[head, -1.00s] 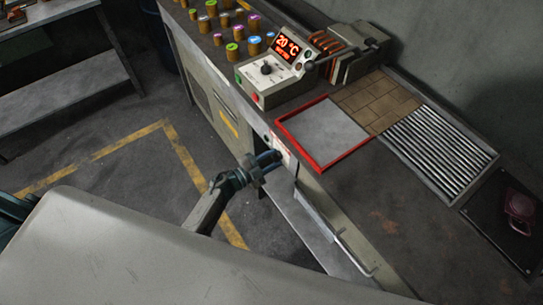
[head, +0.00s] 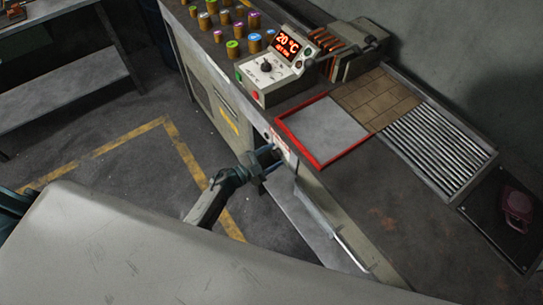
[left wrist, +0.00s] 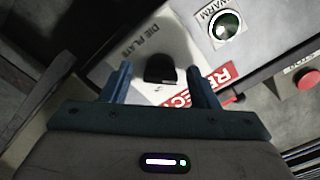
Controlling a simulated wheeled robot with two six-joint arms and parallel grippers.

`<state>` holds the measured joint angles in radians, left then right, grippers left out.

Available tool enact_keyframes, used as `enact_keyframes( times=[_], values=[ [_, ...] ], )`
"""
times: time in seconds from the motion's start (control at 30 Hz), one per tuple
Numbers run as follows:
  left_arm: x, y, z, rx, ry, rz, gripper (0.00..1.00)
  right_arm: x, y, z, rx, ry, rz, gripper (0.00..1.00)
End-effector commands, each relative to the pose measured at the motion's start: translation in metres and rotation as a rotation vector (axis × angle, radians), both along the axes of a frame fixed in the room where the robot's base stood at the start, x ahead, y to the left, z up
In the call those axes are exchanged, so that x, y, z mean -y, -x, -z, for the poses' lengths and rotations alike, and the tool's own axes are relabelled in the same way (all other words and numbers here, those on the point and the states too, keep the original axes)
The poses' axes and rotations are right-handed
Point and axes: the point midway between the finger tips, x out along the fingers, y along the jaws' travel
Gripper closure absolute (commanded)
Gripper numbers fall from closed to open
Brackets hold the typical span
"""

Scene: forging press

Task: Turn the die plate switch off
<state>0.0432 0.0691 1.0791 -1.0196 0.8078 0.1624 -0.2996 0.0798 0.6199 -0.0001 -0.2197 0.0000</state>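The die plate switch (left wrist: 160,69) is a black knob on a pale panel marked DIE PLATE, in the left wrist view. My left gripper (left wrist: 161,84) is open, with one blue finger on each side of the knob. I cannot tell whether the fingers touch it. In the head view my left gripper (head: 271,157) is at the front face of the bench, below the red-framed plate (head: 321,130), and the switch is hard to make out there. My right gripper is in neither view.
On the bench are a control box (head: 267,77) reading 20 °C and a ribbed rack (head: 436,148).

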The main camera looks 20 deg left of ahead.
Motion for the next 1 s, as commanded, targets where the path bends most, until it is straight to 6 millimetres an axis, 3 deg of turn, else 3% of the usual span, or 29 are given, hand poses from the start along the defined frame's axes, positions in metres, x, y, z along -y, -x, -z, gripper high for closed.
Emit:
enact_keyframes(
  times=[0.33, 0.73, 1.0],
  values=[
    [-0.005, 0.007, 0.001, 0.001, -0.002, 0.000, 0.46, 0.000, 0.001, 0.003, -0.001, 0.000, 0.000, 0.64],
    [-0.051, 0.067, 0.003, 0.000, -0.002, 0.001, 0.46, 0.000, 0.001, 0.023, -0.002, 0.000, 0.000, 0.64],
    [-0.066, 0.085, 0.001, 0.000, 0.000, 0.000, 0.46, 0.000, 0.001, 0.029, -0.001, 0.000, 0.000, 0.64]
  ],
)
